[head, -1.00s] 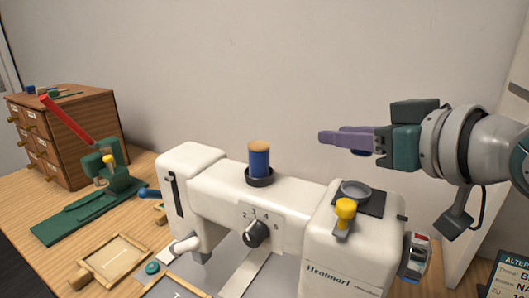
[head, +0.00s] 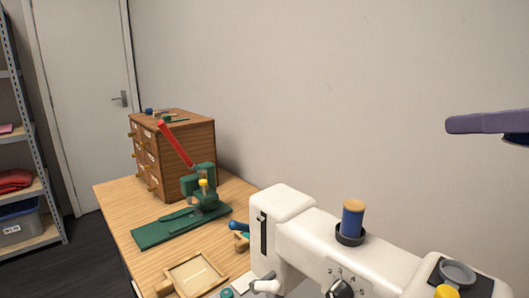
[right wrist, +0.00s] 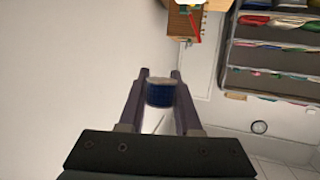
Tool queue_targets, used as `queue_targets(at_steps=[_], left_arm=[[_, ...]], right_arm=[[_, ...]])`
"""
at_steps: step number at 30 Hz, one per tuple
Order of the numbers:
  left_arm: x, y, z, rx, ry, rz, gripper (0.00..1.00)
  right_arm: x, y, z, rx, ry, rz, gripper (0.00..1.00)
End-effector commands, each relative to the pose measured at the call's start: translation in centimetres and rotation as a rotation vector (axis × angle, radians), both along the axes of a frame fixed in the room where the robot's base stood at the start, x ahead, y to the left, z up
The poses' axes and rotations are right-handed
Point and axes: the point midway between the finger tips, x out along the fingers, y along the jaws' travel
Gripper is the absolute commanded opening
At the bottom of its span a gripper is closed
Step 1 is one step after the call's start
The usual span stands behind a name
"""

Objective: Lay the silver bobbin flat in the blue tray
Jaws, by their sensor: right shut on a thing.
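My right gripper (head: 452,124) shows at the right edge of the head view, only its purple fingers in sight, above the sewing machine. The bobbin sits between the fingertips, held in the air. In the head view I cannot make it out. I cannot pick out the blue tray for sure in any view. My left gripper is not in view.
The white sewing machine (head: 300,226) carries a blue thread spool (head: 352,220) and a grey dish (head: 457,273). A green press with a red lever (head: 176,145), a wooden tray (head: 172,287) and a drawer cabinet (head: 190,150) stand on the table. Shelves (head: 38,150) are at far left.

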Motion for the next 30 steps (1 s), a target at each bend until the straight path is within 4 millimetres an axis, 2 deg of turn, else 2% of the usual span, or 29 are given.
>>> queue_targets(at_steps=[5, 14, 16, 23, 30], left_arm=[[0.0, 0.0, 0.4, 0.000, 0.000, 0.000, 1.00], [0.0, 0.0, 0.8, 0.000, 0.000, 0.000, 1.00], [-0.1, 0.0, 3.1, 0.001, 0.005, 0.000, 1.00], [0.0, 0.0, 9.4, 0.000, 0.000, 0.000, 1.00], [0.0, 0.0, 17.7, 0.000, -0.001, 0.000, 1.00]], right_arm=[[-3.7, 2.0, 0.2, -0.002, 0.004, 0.235, 0.00], [-9.5, 4.9, 3.2, -0.010, 0.003, 0.562, 0.00], [-9.7, 5.0, 5.7, -0.003, 0.000, 0.571, 0.00], [-9.6, 5.0, 11.2, 0.002, -0.001, 0.569, 0.00], [-9.6, 5.0, 18.6, 0.003, 0.000, 0.569, 0.00]])
